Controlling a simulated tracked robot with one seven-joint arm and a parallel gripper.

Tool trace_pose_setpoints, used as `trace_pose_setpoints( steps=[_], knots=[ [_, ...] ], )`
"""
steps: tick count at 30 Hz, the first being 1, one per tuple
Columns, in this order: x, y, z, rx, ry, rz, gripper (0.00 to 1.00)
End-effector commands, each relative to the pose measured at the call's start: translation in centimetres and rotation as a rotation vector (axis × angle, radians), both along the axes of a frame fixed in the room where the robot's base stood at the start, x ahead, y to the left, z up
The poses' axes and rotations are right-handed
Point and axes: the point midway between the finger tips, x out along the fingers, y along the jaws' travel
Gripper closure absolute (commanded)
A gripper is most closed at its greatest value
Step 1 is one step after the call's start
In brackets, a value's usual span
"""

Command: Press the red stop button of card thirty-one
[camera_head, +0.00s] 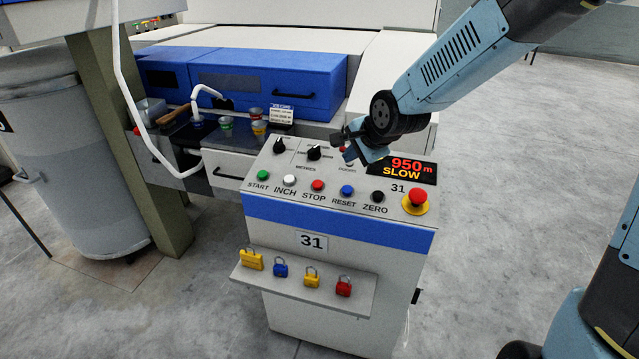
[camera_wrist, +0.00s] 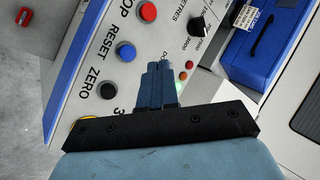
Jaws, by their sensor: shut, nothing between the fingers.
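The red stop button (camera_head: 318,185), labelled STOP, sits in the button row on the sloped panel of the console (camera_head: 300,290) marked 31. It stands between the white INCH button (camera_head: 289,180) and the blue RESET button (camera_head: 347,190). My gripper (camera_head: 350,152) is shut and empty, over the upper part of the panel, behind and right of STOP. In the wrist view my gripper (camera_wrist: 158,68) points at the panel beside the blue RESET button. The red stop button (camera_wrist: 148,12) is at the top edge there, apart from the fingers, with only "OP" of its label showing.
A red mushroom button on a yellow base (camera_head: 417,198) is at the panel's right. The display (camera_head: 402,170) reads 950 m SLOW. Green START (camera_head: 263,175), black ZERO (camera_head: 377,196) and black knobs (camera_head: 314,152) share the panel. Several padlocks (camera_head: 311,278) sit on the front ledge.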

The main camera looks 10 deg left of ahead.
Motion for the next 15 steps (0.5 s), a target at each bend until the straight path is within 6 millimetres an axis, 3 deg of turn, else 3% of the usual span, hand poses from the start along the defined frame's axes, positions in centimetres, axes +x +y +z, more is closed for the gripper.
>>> trace_pose_setpoints(
  steps=[1, 6, 10, 15],
  knots=[
    [0.2, 1.6, -0.6, 0.061, 0.027, -0.016, 1.00],
    [0.5, 5.8, -1.1, 0.259, 0.107, -0.090, 1.00],
    [0.6, 7.7, -1.0, 0.360, 0.151, -0.127, 1.00],
    [0.6, 8.8, -0.8, 0.416, 0.178, -0.149, 1.00]
  ],
)
